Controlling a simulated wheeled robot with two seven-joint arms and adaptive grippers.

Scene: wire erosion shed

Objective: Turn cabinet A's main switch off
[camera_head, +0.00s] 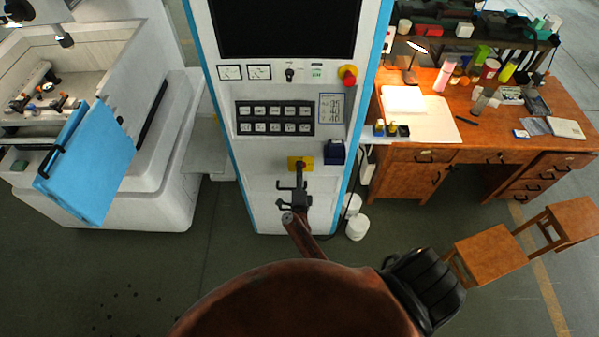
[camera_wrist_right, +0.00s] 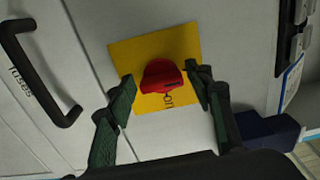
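The tall white cabinet (camera_head: 268,178) with blue edges stands in front of me; no letter A is readable on it. Its main switch is a red knob (camera_wrist_right: 162,77) on a yellow plate (camera_wrist_right: 182,46), seen close in the right wrist view. The plate also shows in the head view (camera_head: 294,160). Small dark marks sit just below the knob; which one it points to is unclear. My right gripper (camera_head: 294,184) is at the plate. In the wrist view its fingers (camera_wrist_right: 160,80) are apart, one on each side of the knob, with gaps visible. My left gripper is not in view.
A dark blue box (camera_head: 334,152) sticks out right of the plate. Above are black button rows (camera_head: 274,118) and a red emergency knob (camera_head: 348,73). A black handle (camera_wrist_right: 38,75) is left in the wrist view. A cluttered desk (camera_head: 412,178) stands right.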

